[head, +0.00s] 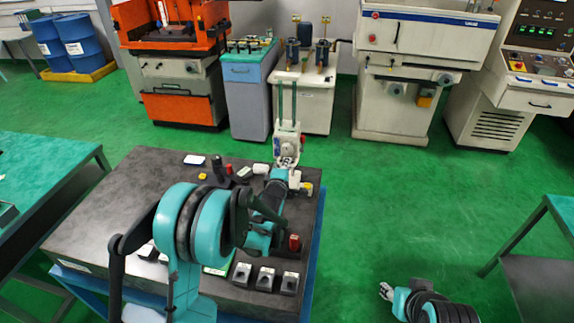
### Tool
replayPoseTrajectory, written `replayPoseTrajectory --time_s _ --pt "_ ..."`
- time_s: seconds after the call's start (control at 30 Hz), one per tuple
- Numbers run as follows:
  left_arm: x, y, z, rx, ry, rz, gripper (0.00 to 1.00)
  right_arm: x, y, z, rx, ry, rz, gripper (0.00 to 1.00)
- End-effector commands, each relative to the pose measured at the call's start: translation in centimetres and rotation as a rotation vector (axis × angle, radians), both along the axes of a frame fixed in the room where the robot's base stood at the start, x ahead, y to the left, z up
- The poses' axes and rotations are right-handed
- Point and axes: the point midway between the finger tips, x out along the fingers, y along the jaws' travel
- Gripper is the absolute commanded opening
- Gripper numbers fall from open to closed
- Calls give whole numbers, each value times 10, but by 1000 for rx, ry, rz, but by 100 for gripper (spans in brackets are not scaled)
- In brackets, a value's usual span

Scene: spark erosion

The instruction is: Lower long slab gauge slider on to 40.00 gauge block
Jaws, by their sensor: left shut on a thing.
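The tall gauge (281,102) with two upright columns stands at the far right edge of the dark slab (135,195). Its pale slider (286,141), with a round dark dial or knob, sits low on the columns. My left arm reaches across the slab, and my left gripper (290,170) is shut on the slider at its near side. The gauge's foot and whatever lies under the slider are mostly hidden by my gripper and arm. I cannot tell which block is the 40.00 gauge block. My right gripper (385,291) is low at the bottom right, away from the slab; its finger opening is unclear.
A white card (194,159) and small yellow item (202,177) lie at the back. Green floor (400,200) is clear to the right.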

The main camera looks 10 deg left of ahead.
Motion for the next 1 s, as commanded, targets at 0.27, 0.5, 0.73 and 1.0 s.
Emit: replayPoseTrajectory --time_s 0.27,0.5,0.73,1.0 --pt "0 0 -37 0 2 0 0 0 0 -34 0 0 0 40" --pt "-1 0 -36 0 6 0 0 0 0 -32 0 0 0 40" --pt "-1 0 -35 0 5 0 18 0 0 -32 0 0 0 40" --pt "-18 0 -30 0 3 0 18 0 0 -32 0 0 0 40"
